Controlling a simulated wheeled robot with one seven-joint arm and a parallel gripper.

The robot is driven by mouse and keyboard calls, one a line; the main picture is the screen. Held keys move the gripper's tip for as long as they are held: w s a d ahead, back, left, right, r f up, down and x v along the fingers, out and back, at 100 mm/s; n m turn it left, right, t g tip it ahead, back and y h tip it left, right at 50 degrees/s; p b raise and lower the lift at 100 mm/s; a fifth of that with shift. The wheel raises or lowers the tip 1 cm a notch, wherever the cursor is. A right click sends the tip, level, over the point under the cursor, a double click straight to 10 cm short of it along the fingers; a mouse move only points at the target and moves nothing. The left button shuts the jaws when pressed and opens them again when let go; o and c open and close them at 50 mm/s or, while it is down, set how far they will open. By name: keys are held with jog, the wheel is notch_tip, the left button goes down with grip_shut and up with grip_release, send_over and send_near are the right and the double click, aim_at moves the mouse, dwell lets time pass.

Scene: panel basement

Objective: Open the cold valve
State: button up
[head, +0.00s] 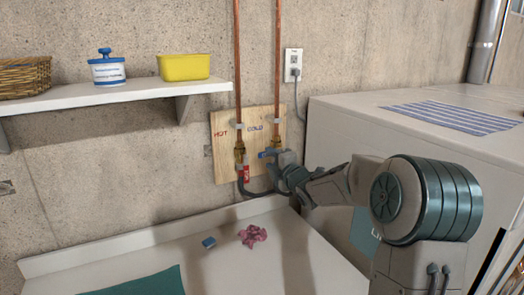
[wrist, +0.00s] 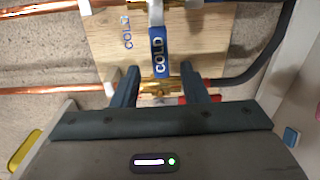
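The cold valve has a blue lever marked COLD (wrist: 159,52), lying across its copper pipe. In the head view the blue lever (head: 266,154) points left on the wooden board. My gripper (wrist: 160,73) is open, one finger on each side of the lever's free end, with gaps visible on both sides. In the head view my gripper (head: 280,162) is at the cold valve and partly hides it. The hot valve's red lever (head: 246,173) is just left, along its pipe.
The wooden board (head: 222,150) carries HOT and COLD labels. A shelf (head: 120,95) with a basket, jar and yellow tub is upper left. A white counter (head: 215,270) holds a pink cloth and a small blue item. A large white appliance (head: 350,130) stands right.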

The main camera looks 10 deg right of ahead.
aim_at(265, 155)
jog(key=p+x, duration=0.1)
jog(key=x, duration=0.5)
jog(key=shift+w+a+p, duration=0.15)
jog(key=shift+w+p, duration=0.2)
jog(key=shift+f, duration=0.1)
grip_shut()
